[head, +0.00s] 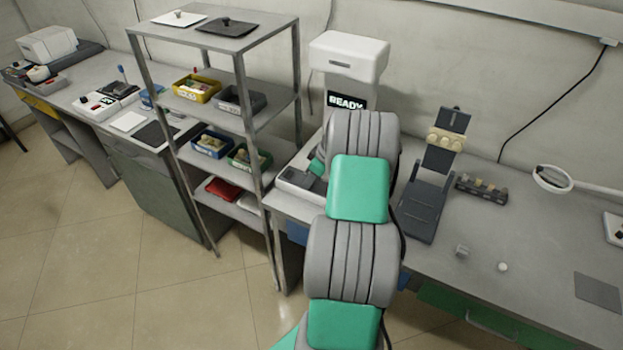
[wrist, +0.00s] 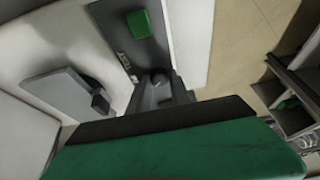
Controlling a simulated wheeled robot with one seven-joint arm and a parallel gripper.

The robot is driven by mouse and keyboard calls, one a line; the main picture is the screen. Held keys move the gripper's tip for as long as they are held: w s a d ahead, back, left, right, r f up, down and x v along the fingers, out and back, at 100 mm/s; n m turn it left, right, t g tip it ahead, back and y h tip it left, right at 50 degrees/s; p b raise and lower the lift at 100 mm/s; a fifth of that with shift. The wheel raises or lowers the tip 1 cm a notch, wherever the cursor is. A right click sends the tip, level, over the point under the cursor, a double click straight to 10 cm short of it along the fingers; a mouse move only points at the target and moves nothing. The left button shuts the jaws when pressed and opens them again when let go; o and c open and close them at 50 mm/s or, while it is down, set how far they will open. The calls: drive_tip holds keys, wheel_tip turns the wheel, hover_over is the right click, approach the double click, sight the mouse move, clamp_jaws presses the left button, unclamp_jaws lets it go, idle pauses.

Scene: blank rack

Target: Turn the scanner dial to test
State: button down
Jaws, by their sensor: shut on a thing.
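The scanner is a white machine with an overhanging head (head: 348,55) and a black screen reading READY (head: 346,101). Its pale base shows left of my arm in the head view. My gripper (wrist: 158,82) is at the base beside that label, shut on the scanner dial, which is mostly hidden between the fingers. The dial's pointer and setting cannot be read. In the head view my arm hides the gripper and dial.
An open shelf rack (head: 245,85) with several bins stands close left of the scanner. A dark stand (head: 425,205) and a block holder (head: 482,188) are on the bench to the right. Small loose pieces lie near the bench front.

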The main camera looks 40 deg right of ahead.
drive_tip(key=shift+m+b, duration=0.4)
drive_tip(key=m+b, duration=0.1)
drive_tip(key=m+h+b, duration=0.1)
drive_tip(key=shift+a+f+m, duration=0.15)
drive_tip(key=shift+m, duration=0.15)
drive_tip(key=m+h+b, duration=0.1)
drive_tip(key=m+b, duration=0.1)
drive_tip(key=m+h+b, duration=0.1)
drive_tip(key=m, duration=0.2)
drive_tip(key=shift+a+h+b, duration=0.2)
drive_tip(key=shift+h+b, duration=0.1)
drive_tip(key=shift+b, duration=0.1)
drive_tip(key=m+b, duration=0.1)
drive_tip(key=m, duration=0.1)
drive_tip(key=m+g+h+b, duration=0.1)
drive_tip(key=m, duration=0.2)
drive_tip(key=shift+w+a, duration=0.15)
drive_tip(key=shift+w, duration=0.05)
drive_tip(key=m, duration=0.2)
drive_tip(key=m+g+h+b, duration=0.1)
drive_tip(key=m, duration=0.1)
drive_tip(key=shift+w+m+g, duration=0.1)
drive_tip(key=shift+m+g, duration=0.2)
drive_tip(key=shift+r, duration=0.2)
drive_tip(key=c, duration=1.2)
unclamp_jaws()
drive_tip(key=shift+o, duration=0.2)
